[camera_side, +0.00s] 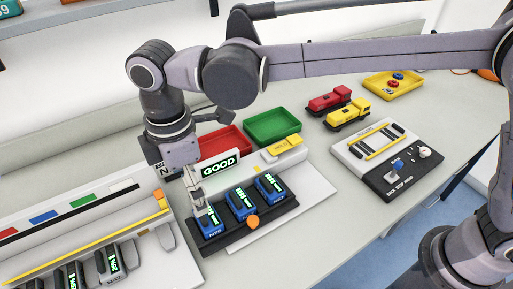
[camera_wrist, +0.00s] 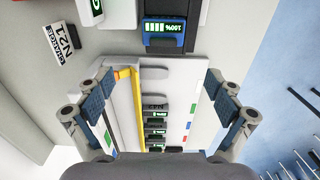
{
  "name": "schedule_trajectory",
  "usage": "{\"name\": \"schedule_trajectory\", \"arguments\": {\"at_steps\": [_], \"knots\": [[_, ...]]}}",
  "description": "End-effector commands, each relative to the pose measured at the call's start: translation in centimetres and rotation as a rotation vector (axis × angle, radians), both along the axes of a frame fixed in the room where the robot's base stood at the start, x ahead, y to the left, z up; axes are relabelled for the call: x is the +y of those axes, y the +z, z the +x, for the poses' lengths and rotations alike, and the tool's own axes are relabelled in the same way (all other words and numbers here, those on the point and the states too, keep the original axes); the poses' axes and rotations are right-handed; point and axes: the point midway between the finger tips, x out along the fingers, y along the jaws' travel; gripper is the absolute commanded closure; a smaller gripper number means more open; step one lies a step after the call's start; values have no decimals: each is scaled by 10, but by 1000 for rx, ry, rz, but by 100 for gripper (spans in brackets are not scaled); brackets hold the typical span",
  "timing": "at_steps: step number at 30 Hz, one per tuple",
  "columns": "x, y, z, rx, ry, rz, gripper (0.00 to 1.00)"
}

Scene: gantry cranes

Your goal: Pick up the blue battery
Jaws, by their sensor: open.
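Three blue batteries with lit green displays sit in a row in a black tray (camera_side: 226,245): a left one (camera_side: 209,224), a middle one (camera_side: 241,204) and a right one (camera_side: 270,187). My gripper (camera_side: 199,203) points down at the left blue battery and overlaps its back end in the side view; whether they touch is unclear. In the wrist view my gripper (camera_wrist: 157,88) has its two fingers wide apart with nothing between them. One blue battery (camera_wrist: 164,33), with a 100% display, shows at the top of the wrist view, beyond the fingertips.
A "GOOD" sign (camera_side: 220,164) stands close behind the blue batteries. Dark batteries (camera_side: 113,260) sit in a white rack at lower left. An orange knob (camera_side: 252,222) is at the tray's front. Red (camera_side: 222,142) and green (camera_side: 272,126) bins stand behind.

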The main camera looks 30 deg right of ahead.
Motion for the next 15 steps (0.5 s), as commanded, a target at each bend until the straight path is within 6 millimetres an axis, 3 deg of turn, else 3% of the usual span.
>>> {"name": "schedule_trajectory", "arguments": {"at_steps": [6,15], "knots": [[-1,-32,0,-1,-2,1,8],[-2,-53,-1,-1,-4,1,8]]}}
